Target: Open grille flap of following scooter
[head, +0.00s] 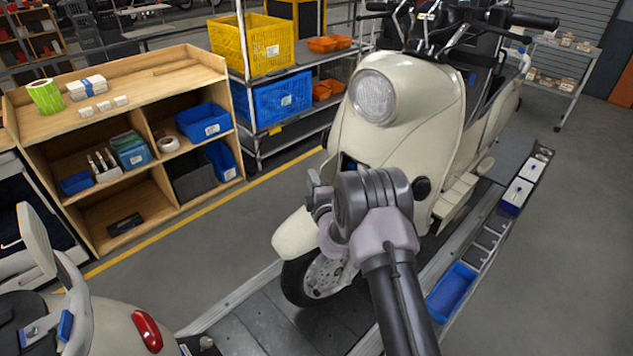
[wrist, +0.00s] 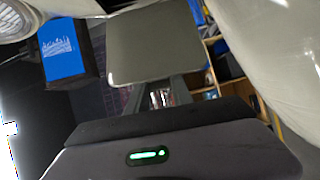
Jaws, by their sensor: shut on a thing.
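The following scooter (head: 395,130) is cream and stands upright on the conveyor, facing me. My gripper (head: 322,195) is at its front shield, below the round headlight, and my wrist hides much of that area. In the wrist view, a flat grey-cream panel, seemingly the grille flap (wrist: 155,45), stands just beyond my gripper (wrist: 163,98). The gripper is shut on the flap, though the contact is hard to make out. A dark recess with a blue-faced box (wrist: 62,50) shows to the left of the flap, so the flap appears swung away from the opening.
Another scooter's rear with a red tail light (head: 147,331) is close at lower left. Blue bins (head: 452,291) and white-topped boxes (head: 517,192) line the conveyor's right side. A wooden shelf (head: 128,215) stands at left. The floor at right is clear.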

